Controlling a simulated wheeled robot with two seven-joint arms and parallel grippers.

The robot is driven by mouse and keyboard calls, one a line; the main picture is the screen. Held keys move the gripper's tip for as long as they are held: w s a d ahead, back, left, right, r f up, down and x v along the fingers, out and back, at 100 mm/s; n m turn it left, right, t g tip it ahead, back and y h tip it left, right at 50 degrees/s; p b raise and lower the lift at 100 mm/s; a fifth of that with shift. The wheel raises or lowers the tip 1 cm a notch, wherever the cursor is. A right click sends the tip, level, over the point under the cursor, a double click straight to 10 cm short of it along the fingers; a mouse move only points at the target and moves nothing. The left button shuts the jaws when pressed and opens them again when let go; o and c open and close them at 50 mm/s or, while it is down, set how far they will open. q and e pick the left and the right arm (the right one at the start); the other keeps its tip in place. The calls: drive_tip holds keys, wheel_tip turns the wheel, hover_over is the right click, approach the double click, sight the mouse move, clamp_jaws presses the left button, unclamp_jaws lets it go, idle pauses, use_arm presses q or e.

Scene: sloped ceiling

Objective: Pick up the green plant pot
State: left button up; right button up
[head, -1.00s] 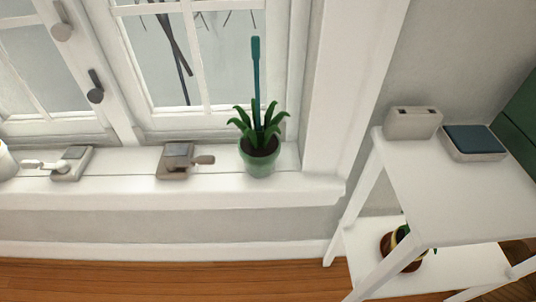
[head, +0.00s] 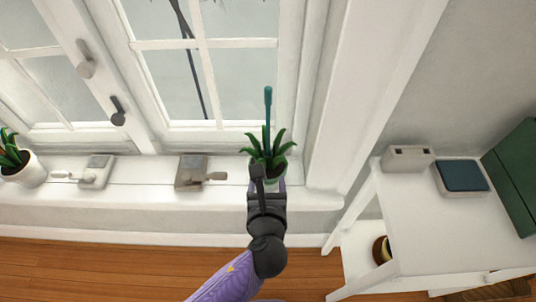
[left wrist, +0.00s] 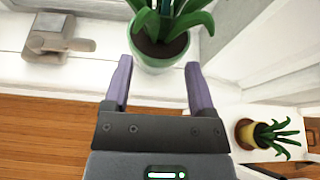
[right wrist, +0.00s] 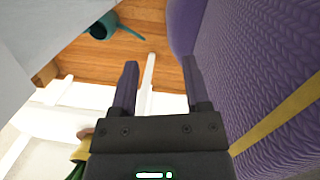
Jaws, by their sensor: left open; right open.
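The green plant pot (left wrist: 155,55) holds a leafy plant and stands upright on the white windowsill. In the head view the plant (head: 267,150) shows, and my left gripper (head: 262,172) hides most of the pot. In the left wrist view my left gripper (left wrist: 158,75) is open, its two fingers pointing at the pot from the front, with the pot just beyond and between the fingertips. I cannot tell whether they touch it. A teal stick (head: 267,105) rises from the plant. My right gripper (right wrist: 160,75) is open and empty, away from the sill.
A latch (head: 192,172) lies left of the pot on the sill. A white pot (head: 25,172) with a plant stands at the far left. A white shelf (head: 440,220) on the right holds small boxes. A yellow pot (left wrist: 245,133) sits lower. A teal watering can (right wrist: 103,27) is on the floor.

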sight(268, 160)
use_arm(q)
drive_tip(key=b+x, duration=0.2)
drive_tip(key=x, duration=0.1)
drive_tip(key=b+x, duration=0.2)
drive_tip(key=x, duration=0.1)
drive_tip(key=b+x, duration=0.2)
drive_tip(key=x, duration=0.1)
drive_tip(key=shift+w+d+r, duration=0.15)
drive_tip(key=shift+w+r, duration=0.05)
drive_tip(key=shift+r, duration=0.15)
drive_tip(key=shift+w, duration=0.3)
drive_tip(key=shift+r, duration=0.25)
clamp_jaws()
use_arm(e)
wheel_tip(268, 160, down, 6)
drive_tip(key=s, duration=0.2)
drive_tip(key=shift+g, duration=0.4)
drive_tip(key=shift+s+d, duration=0.15)
drive_tip(key=shift+s, duration=0.05)
